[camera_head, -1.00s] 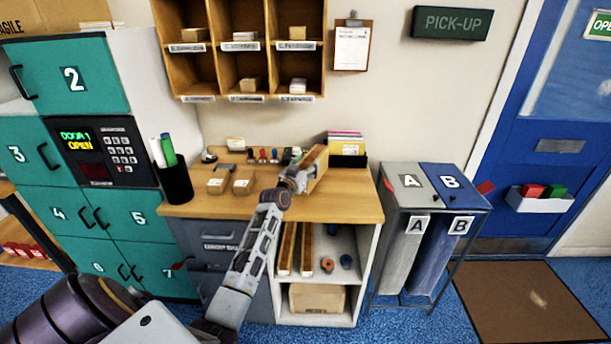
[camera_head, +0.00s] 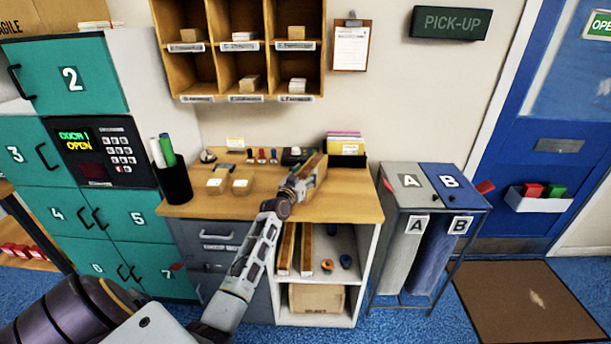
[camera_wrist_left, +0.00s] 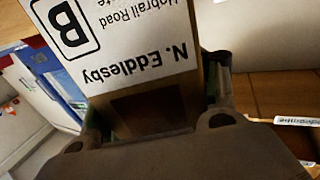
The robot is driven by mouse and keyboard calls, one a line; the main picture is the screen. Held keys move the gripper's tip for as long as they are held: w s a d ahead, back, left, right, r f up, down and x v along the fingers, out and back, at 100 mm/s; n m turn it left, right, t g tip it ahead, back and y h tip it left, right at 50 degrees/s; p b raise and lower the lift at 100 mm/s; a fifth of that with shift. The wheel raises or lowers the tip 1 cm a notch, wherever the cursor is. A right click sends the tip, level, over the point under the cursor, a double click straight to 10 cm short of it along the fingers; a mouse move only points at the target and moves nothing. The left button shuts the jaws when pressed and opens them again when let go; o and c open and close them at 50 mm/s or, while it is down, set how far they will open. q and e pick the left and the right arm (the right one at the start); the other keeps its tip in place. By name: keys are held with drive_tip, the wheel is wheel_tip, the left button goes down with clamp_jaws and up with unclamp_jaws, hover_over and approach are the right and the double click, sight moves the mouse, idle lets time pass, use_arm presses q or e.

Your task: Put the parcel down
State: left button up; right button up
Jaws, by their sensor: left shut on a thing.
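The parcel (camera_head: 316,174) is a narrow brown carton at the right half of the wooden counter (camera_head: 352,203) in the head view. My left gripper (camera_head: 303,178) is shut on it. In the left wrist view the parcel (camera_wrist_left: 140,50) fills the middle, with a white label reading N. My right gripper is not in view.
Stamps and a tray of cards (camera_head: 345,152) stand at the back. Bins A (camera_head: 408,181) and B (camera_head: 447,181) stand to the right. The counter's right front is clear.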

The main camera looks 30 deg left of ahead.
use_arm(q)
drive_tip(key=shift+r, duration=0.1)
drive_tip(key=o, duration=1.5)
drive_tip(key=shift+s+d, duration=0.35)
drive_tip(key=shift+s, duration=1.65)
drive_tip(key=shift+s+d, duration=0.3)
drive_tip(key=shift+s, duration=1.65)
drive_tip(key=shift+s+d, duration=0.35)
drive_tip(key=shift+s, duration=1.65)
